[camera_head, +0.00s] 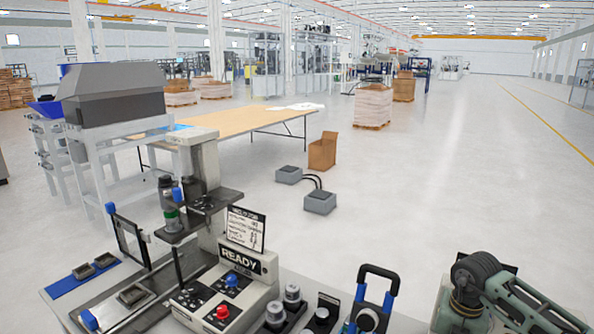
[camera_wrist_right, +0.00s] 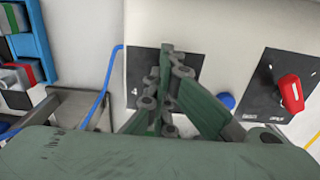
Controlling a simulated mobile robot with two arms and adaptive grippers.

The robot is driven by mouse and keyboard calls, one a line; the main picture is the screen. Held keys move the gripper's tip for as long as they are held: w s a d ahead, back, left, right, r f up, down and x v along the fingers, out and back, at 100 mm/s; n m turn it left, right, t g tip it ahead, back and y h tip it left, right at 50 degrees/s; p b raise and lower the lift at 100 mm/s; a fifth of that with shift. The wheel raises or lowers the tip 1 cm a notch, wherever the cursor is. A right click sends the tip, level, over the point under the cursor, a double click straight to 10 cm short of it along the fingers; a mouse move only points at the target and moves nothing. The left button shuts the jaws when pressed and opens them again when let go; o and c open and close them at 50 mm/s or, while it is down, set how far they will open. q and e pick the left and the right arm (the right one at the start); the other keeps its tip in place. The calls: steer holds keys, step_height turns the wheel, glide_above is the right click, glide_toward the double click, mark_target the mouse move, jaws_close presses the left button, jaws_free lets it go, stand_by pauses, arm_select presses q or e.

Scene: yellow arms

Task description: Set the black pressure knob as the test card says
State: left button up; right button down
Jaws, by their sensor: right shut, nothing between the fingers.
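The white test card (camera_head: 245,228) with a dark header stands above the READY display (camera_head: 240,259) in the head view; its text is too small to read reliably. In the right wrist view my right gripper (camera_wrist_right: 168,50) is shut and empty, with its fingers in front of a black dial plate (camera_wrist_right: 136,72) on a light panel. A "4" shows at the plate's left edge. I cannot make out the black pressure knob; the fingers cover the plate's middle, and contact cannot be judged. In the head view my right arm is at the lower right, its fingertips unseen. My left gripper is not in view.
In the wrist view a red rotary switch (camera_wrist_right: 290,92) on a black plate and a blue button (camera_wrist_right: 226,101) sit right of the fingers. A blue cable (camera_wrist_right: 108,88) runs left. In the head view a blue-and-black handled frame (camera_head: 377,292) stands left of my right arm.

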steer(key=shift+s+d+f, duration=0.35)
steer(key=shift+s+f, duration=0.25)
steer(key=shift+w+d+r+b, duration=0.1)
steer(key=shift+w+d+b, duration=0.1)
steer(key=shift+d+b, duration=0.1)
steer(key=shift+r, duration=0.1)
step_height(320, 180, up, 6)
steer(key=p, duration=0.4)
steer(key=shift+w+d, duration=0.15)
steer(key=shift+w, duration=0.05)
steer(key=shift+r, duration=0.1)
